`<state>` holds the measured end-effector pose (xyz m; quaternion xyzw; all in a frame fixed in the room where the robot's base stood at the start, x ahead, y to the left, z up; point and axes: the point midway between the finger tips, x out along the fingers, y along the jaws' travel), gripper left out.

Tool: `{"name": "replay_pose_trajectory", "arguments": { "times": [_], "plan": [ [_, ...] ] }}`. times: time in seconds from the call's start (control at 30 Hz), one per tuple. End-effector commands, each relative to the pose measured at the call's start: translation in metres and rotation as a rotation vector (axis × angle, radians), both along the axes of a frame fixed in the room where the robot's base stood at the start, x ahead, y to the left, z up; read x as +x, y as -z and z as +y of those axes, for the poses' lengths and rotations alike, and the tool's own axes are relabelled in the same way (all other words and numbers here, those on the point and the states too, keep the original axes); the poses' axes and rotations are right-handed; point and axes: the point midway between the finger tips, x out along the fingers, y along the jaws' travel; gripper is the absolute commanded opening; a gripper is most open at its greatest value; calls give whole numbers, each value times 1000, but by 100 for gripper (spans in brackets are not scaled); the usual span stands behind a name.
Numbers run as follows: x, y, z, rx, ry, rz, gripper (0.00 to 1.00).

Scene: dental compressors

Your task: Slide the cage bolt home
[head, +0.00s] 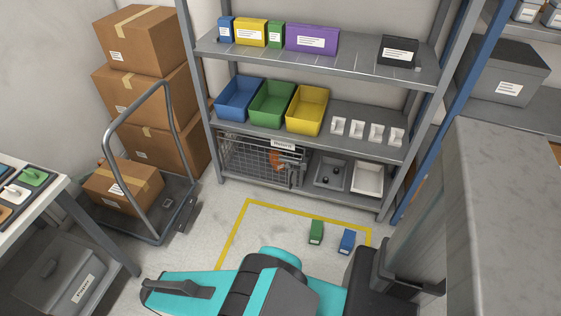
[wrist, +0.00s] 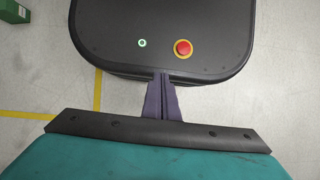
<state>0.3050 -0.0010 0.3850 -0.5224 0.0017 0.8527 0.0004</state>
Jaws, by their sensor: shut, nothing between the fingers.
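The wire cage (head: 252,163) stands on the lowest shelf of the rack in the head view, with a white label on its top edge. Its front looks closed, and an orange-brown thing shows behind the mesh. A grey fitting (head: 293,165) sits at the cage's right front; I cannot make out the bolt or its position. My gripper (wrist: 165,118) shows in the wrist view with its two dark fingers together and nothing between them. It points at my own base, away from the cage. The head view does not show the fingers.
A grey tray (head: 331,173) and a white bin (head: 367,179) sit right of the cage. Green (head: 316,232) and blue (head: 347,241) boxes lie on the floor inside yellow tape (head: 233,236). A loaded trolley (head: 147,236) stands left. A grey block (head: 510,220) is close at right.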

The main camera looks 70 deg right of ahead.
Motion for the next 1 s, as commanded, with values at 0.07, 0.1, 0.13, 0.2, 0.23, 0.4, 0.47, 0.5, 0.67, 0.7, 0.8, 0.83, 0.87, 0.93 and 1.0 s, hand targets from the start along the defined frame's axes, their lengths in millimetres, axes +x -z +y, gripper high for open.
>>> {"name": "replay_pose_trajectory", "arguments": {
  "times": [0.07,0.1,0.13,0.2,0.23,0.4,0.47,0.5,0.67,0.7,0.8,0.83,0.87,0.93,1.0],
  "plan": [
    [6,3,-3,-4,9,-6,0],
    [10,5,-6,-8,17,-10,0],
    [14,6,-8,-11,24,-14,0],
    [25,11,-16,-21,46,-26,0],
    [31,13,-21,-27,58,-33,0],
    [76,26,-58,-76,146,-81,0],
    [93,29,-77,-98,187,-101,0],
    [104,32,-90,-113,214,-114,0],
    [144,35,-149,-179,325,-164,0],
    [153,35,-165,-195,354,-177,0],
    [172,34,-207,-239,425,-205,0],
    [177,33,-220,-252,445,-214,0],
    [182,32,-234,-267,467,-223,0],
    [192,30,-265,-298,517,-242,0],
    [199,26,-299,-333,567,-260,0]
  ]
}}
